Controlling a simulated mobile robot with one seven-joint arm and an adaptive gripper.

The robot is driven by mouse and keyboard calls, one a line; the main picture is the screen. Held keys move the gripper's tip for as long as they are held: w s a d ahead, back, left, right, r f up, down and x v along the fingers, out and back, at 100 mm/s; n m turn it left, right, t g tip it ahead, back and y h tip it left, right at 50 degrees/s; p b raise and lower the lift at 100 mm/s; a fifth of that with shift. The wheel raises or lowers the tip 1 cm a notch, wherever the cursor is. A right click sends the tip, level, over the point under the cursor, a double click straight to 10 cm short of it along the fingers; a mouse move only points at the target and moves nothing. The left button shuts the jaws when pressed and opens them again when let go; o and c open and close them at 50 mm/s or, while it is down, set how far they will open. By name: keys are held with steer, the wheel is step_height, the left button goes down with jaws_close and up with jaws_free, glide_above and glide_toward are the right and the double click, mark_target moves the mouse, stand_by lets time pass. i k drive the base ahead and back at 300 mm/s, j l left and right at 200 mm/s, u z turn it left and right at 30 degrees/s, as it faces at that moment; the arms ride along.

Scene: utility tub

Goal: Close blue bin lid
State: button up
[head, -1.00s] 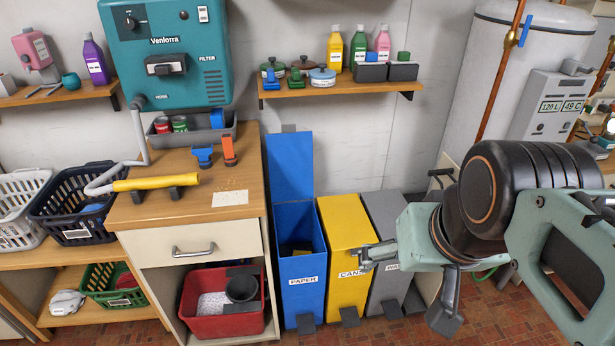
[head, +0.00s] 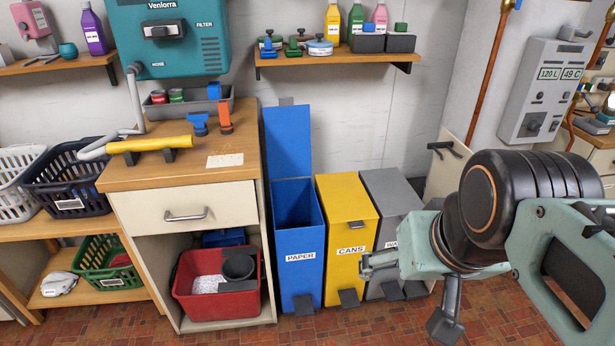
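The blue bin (head: 299,266), labelled PAPER, stands on the floor right of the wooden cabinet. Its blue lid (head: 288,142) is open, standing upright against the wall behind the bin. The inside of the bin (head: 294,205) looks dark. A dark pedal (head: 303,304) sits at its foot. My gripper (head: 366,265) is in front of the yellow and grey bins, to the right of the blue bin and well below its lid. It touches neither the blue bin nor the lid. It is seen from the side and small, so its finger opening is unclear.
The yellow CANS bin (head: 348,230) and a grey bin (head: 391,207) stand shut to the right. The wooden cabinet (head: 184,205) borders the blue bin on the left. A wall shelf (head: 338,62) holds bottles and tins above. Brick floor (head: 270,333) is free in front.

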mark_target(287, 126)
steer(key=i+j+u, duration=0.1)
steer(key=i+j, duration=0.3)
steer(key=i+j+u, duration=0.15)
steer(key=i+j, duration=0.2)
steer(key=i, duration=0.15)
